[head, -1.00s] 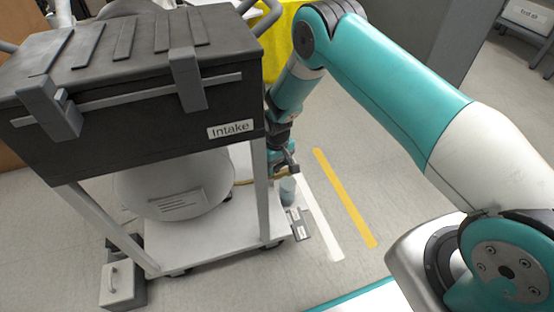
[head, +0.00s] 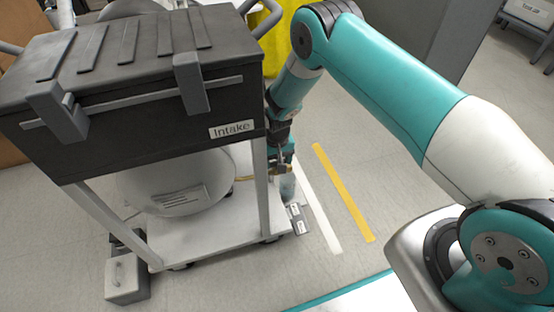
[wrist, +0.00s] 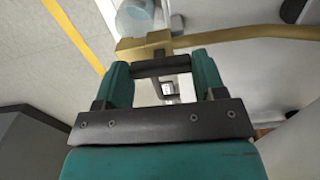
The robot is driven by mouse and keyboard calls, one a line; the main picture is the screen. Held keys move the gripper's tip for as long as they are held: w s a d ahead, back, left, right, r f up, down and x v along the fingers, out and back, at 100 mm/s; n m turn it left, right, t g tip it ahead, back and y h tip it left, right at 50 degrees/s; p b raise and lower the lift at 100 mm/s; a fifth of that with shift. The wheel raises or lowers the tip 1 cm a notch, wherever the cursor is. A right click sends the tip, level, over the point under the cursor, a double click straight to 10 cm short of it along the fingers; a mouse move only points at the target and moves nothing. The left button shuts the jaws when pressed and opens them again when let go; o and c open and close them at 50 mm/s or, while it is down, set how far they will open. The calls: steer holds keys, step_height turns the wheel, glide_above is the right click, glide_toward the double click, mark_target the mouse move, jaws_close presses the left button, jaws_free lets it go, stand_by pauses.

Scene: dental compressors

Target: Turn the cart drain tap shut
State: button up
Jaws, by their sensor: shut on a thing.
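The cart drain tap (wrist: 158,45) is a brass fitting at the end of a brass pipe (wrist: 240,33) in the wrist view. A dark bar, which looks like its handle (wrist: 160,67), lies across between the fingertips. My gripper (wrist: 162,72) has its two teal fingers closed on this bar, one at each end. In the head view my gripper (head: 281,160) is low beside the cart's right front leg, and the pipe (head: 243,178) runs toward it. The tap there is small and partly hidden by my gripper.
The cart's white lower shelf (head: 215,232) carries a rounded tank (head: 180,180). A black Intake box (head: 130,130) overhangs on the left. Striped floor (head: 342,190) to the right is clear.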

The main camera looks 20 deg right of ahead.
mark_target(277, 162)
steer(key=o, duration=0.9)
step_height(277, 162, up, 8)
steer(key=p, duration=0.3)
steer(key=shift+f, duration=0.2)
